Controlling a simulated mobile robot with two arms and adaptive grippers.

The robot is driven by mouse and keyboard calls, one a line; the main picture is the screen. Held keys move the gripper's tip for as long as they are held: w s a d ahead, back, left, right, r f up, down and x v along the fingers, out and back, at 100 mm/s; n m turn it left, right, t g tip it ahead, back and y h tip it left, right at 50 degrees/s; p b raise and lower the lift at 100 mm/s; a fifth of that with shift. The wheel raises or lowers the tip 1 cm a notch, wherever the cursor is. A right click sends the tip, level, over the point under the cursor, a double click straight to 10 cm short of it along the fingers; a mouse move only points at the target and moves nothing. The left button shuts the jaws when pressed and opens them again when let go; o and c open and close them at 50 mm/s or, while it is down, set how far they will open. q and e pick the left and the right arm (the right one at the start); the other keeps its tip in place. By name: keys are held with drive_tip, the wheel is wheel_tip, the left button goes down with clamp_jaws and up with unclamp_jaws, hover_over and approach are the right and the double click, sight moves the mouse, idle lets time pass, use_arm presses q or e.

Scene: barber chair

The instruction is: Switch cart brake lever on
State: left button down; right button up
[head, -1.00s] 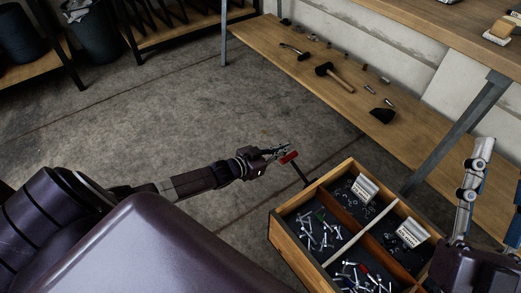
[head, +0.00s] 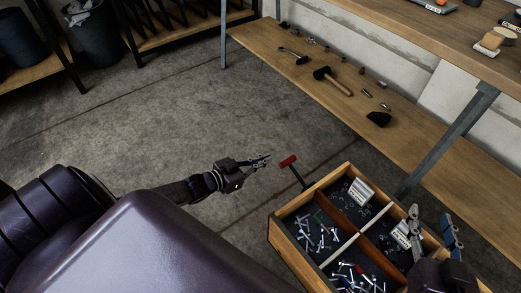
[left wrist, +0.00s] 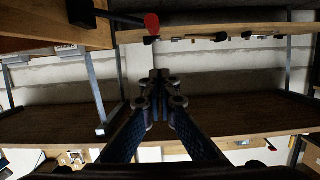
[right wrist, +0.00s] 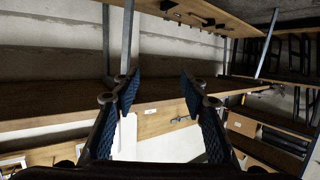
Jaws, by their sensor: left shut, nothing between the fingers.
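The brake lever has a red handle (head: 288,161) on a dark rod, rising beside the far left corner of the wooden cart (head: 285,241). My left gripper (head: 266,158) is shut and empty, just left of the red handle with a small gap. In the left wrist view the shut fingertips (left wrist: 160,78) sit below the red handle (left wrist: 152,24) in the picture, apart from it. My right gripper (head: 429,222) is over the right side of the cart. In the right wrist view its fingers (right wrist: 157,88) are wide apart with nothing between them.
The cart top is divided into compartments with screws, bolts and two small white boxes (head: 361,192). A workbench with a low wooden shelf (head: 350,118) holding a mallet (head: 332,80) and other tools stands behind. The concrete floor (head: 150,120) left of the lever is clear.

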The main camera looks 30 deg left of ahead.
use_arm(q)
drive_tip(key=shift+v, duration=0.85)
use_arm(e)
drive_tip(key=f, duration=0.1)
drive_tip(key=s+f+g, duration=0.1)
drive_tip(key=f, duration=0.1)
drive_tip(key=shift+s+d, duration=0.15)
drive_tip(key=shift+d, duration=0.25)
